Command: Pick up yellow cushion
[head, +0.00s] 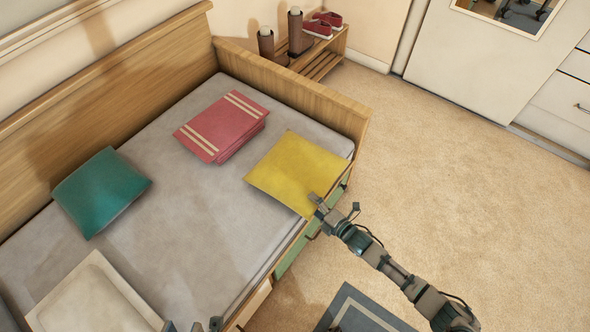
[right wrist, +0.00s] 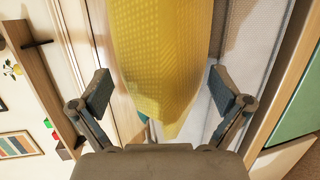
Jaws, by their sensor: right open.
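The yellow cushion (head: 296,172) lies on the bed near its right front edge. My right gripper (head: 334,205) is at the cushion's near corner, with one finger overlapping that corner in the head view. In the right wrist view my right gripper (right wrist: 160,92) is open. The yellow cushion (right wrist: 162,55) shows between its fingers with gaps on both sides, so they are not closed on it. My left gripper (head: 193,325) is at the bottom edge of the head view, largely cut off. Its visible tips are apart over the bed's front edge.
The grey bed (head: 190,190) also holds a folded red blanket (head: 222,125), a teal cushion (head: 101,192) and a white cushion (head: 92,298). A wooden headboard (head: 290,85) stands behind the yellow cushion. Carpet (head: 450,170) to the right is clear.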

